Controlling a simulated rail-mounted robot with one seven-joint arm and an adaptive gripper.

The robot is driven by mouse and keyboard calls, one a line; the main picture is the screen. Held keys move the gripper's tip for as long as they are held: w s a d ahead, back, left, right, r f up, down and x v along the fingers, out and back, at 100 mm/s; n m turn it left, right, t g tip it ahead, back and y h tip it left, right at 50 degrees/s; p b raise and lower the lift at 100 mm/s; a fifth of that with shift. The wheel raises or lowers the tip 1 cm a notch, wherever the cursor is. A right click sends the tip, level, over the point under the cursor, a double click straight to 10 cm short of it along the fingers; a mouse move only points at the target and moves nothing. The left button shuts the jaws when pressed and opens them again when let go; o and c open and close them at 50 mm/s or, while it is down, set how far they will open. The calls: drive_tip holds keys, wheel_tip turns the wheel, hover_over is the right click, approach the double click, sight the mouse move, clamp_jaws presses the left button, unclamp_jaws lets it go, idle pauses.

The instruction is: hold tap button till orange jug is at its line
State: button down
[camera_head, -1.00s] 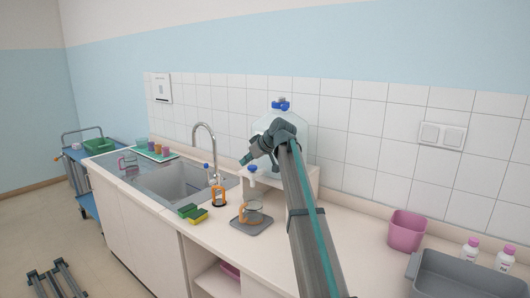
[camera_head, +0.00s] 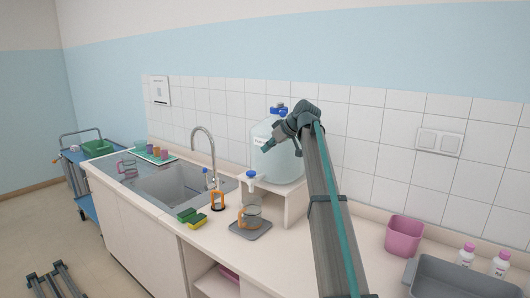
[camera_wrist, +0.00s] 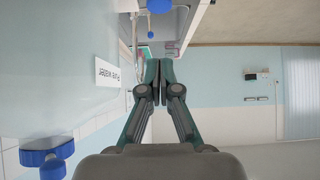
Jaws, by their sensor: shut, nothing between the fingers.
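A clear jug with an orange handle (camera_head: 250,215) stands on a grey mat (camera_head: 250,231) below the tap of a large water carboy (camera_head: 287,160). The jug's line and water level are too small to tell. The blue tap button (camera_head: 251,173) sits on top of the tap; a blue part also shows at the top of the wrist view (camera_wrist: 159,5). My gripper (camera_head: 267,148) is in front of the carboy, above and slightly right of the tap, apart from the button. In the wrist view its fingers (camera_wrist: 158,72) are shut and empty.
The carboy stands on a raised shelf (camera_head: 290,203). Left of the jug are a green and yellow sponge (camera_head: 193,218), an orange-framed item (camera_head: 217,200) and the sink (camera_head: 170,188). A pink bin (camera_head: 404,235) and grey tub (camera_head: 455,277) lie right.

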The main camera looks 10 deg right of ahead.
drive_tip(key=p, duration=0.3)
hover_over(250, 172)
drive_tip(key=s+d, duration=0.2)
wheel_tip(250, 172, down, 5)
drive_tip(key=f, duration=0.2)
drive_tip(key=shift+w+a+f+p, duration=0.2)
drive_tip(key=shift+f+p, duration=0.1)
drive_tip(key=shift+f, duration=1.1)
drive_tip(key=shift+f, duration=0.1)
